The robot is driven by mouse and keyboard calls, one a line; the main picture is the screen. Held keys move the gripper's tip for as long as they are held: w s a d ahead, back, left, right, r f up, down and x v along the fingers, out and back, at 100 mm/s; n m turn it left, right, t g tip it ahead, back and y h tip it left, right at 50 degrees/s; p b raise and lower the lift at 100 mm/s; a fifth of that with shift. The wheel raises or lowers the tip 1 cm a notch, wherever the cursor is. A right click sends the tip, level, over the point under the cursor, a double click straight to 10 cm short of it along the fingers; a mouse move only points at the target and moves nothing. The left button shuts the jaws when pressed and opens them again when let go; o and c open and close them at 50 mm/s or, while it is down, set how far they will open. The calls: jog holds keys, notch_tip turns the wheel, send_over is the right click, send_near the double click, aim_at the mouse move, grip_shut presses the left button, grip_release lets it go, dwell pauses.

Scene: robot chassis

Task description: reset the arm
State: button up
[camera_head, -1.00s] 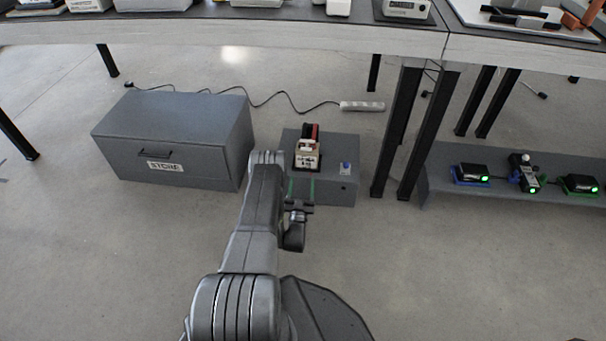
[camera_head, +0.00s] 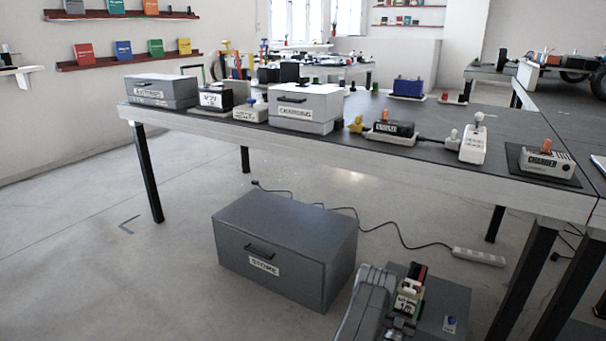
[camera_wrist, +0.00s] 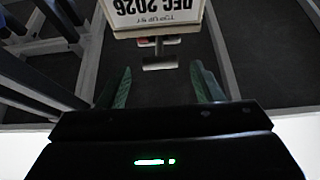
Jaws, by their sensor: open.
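My gripper (camera_wrist: 160,82) shows in the wrist view with its two green fingers spread apart and nothing between them. Beyond the fingers, at the top of that view, is a white label card (camera_wrist: 155,12) reading "DEC 2026" upside down. In the head view my dark grey arm runs up from the bottom edge, and my gripper cannot be made out there. Just right of the arm, a small device with a white label (camera_head: 407,303) and red and black parts sits on a low grey box (camera_head: 432,318), partly cut off by the frame.
A grey STORE box (camera_head: 290,245) with a handle stands on the floor left of my arm. A long table (camera_head: 380,160) carries a CHARGING box (camera_head: 305,105) and chargers. A power strip (camera_head: 478,257) and cable lie on the floor. Floor at the left is clear.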

aim_at(410, 290)
jog(key=b+x, duration=0.1)
jog(key=x, duration=0.3)
jog(key=shift+w+r, duration=0.1)
dwell(0.3)
